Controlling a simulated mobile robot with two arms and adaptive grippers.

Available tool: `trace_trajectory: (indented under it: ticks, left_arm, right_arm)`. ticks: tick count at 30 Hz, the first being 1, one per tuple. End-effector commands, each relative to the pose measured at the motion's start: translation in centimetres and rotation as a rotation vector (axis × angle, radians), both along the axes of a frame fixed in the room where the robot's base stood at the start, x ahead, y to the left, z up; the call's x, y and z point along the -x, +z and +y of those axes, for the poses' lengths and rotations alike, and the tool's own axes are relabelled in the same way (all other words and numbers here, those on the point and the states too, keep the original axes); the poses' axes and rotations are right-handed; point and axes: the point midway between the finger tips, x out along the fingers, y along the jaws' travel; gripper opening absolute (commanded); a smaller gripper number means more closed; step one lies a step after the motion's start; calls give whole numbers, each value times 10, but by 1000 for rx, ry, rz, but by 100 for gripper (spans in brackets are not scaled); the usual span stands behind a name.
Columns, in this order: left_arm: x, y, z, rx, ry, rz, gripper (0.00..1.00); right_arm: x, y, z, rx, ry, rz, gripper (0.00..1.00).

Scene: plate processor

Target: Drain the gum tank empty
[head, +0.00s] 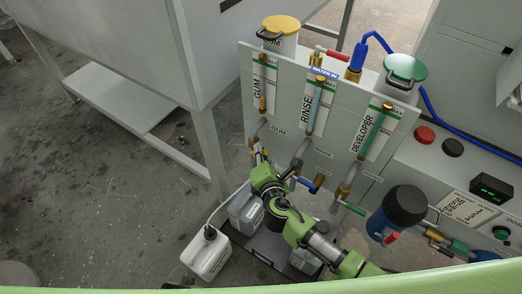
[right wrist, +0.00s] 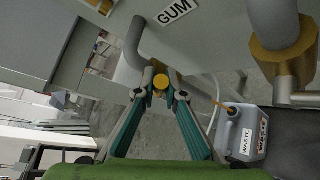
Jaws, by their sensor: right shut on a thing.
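The gum tank's yellow lid (head: 281,26) tops the left column of the panel. The gum level tube (head: 263,92) below it looks brownish low down; its exact level is too small to read. The gum drain pipe (head: 257,128) curves down under the GUM label, and it also shows in the right wrist view (right wrist: 136,42). My right gripper (right wrist: 160,84) is shut on a small yellow valve handle (right wrist: 160,81) below this pipe. In the head view the right arm partly hides the valve. My left gripper is not in view.
The rinse tube (head: 318,105) and developer tube (head: 374,130) are to the right. A dark round-ended filter (head: 405,204) stands right of my arm. Open floor lies left.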

Motion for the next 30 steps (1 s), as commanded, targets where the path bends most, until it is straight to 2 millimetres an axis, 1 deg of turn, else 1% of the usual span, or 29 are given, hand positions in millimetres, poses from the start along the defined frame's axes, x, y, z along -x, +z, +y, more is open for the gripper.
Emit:
trace_trajectory:
  ticks: [12, 13, 14, 15, 25, 28, 30]
  left_arm:
    - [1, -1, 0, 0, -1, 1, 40]
    - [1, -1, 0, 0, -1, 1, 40]
    - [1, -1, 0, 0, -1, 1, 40]
    - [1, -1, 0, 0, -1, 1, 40]
    - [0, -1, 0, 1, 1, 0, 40]
    - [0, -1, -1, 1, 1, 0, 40]
    - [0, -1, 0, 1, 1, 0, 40]
  right_arm:
    - [1, -2, 1, 1, 2, 4, 0]
    - [1, -2, 1, 1, 2, 4, 16]
    - [1, -2, 1, 1, 2, 4, 23]
    - [1, -2, 1, 1, 2, 4, 28]
    - [1, 0, 0, 0, 0, 1, 28]
    - [6, 1, 0, 0, 0, 1, 28]
    - [13, 3, -1, 0, 1, 2, 28]
